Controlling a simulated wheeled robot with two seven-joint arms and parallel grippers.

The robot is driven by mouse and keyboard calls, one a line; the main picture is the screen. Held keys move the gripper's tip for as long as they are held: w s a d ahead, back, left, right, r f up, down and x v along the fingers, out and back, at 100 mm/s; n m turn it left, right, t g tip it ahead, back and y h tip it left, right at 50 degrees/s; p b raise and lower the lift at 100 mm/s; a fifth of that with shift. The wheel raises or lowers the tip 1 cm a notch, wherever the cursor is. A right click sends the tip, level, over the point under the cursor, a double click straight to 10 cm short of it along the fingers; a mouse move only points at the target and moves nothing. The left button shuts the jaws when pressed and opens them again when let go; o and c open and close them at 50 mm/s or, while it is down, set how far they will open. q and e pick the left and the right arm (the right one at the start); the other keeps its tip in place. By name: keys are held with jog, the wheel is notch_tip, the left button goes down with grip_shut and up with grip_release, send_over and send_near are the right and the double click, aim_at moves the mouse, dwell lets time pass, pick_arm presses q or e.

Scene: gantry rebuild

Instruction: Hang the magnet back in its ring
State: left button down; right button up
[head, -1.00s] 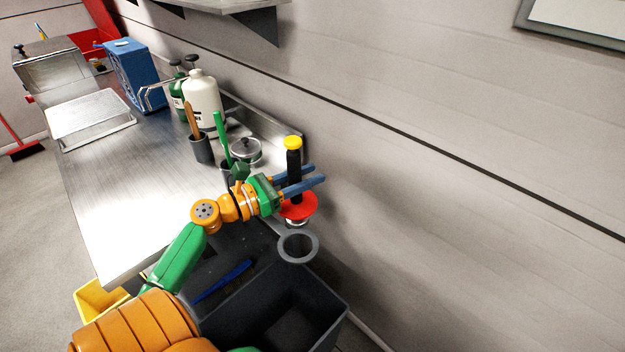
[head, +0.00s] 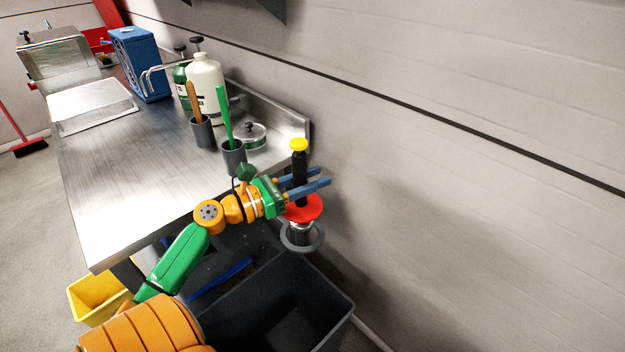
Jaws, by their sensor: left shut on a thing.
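The magnet (head: 302,212) has a black upright handle, a yellow cap, a red disc and a silver lower end. My left gripper (head: 321,177) is shut on its black handle, with the blue fingers on either side, above the red disc. The grey ring (head: 320,239) is directly below the red disc. The silver end shows against the ring's opening, and the disc looks a little above the rim. I cannot tell how far the end is inside. My right gripper is out of view.
A dark open bin (head: 250,310) stands below the ring. The steel worktop (head: 120,180) holds cups with brushes (head: 233,157), a lidded metal pot (head: 252,134) and pump bottles (head: 206,85). A yellow bin (head: 95,298) is at the lower left. The wall is close on the right.

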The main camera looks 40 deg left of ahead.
aim_at(313, 201)
pick_arm(q)
notch_tip(313, 201, down, 8)
jog(key=b, duration=0.4)
jog(key=shift+r+b, duration=0.2)
jog(key=shift+b, duration=0.2)
jog(key=shift+f, duration=0.2)
jog(key=shift+f+b, duration=0.35)
jog(key=shift+f, duration=0.15)
jog(key=shift+c, duration=2.4)
grip_release()
jog(key=v, duration=0.7)
jog(key=shift+s+b, duration=0.15)
jog(key=shift+b, duration=0.2)
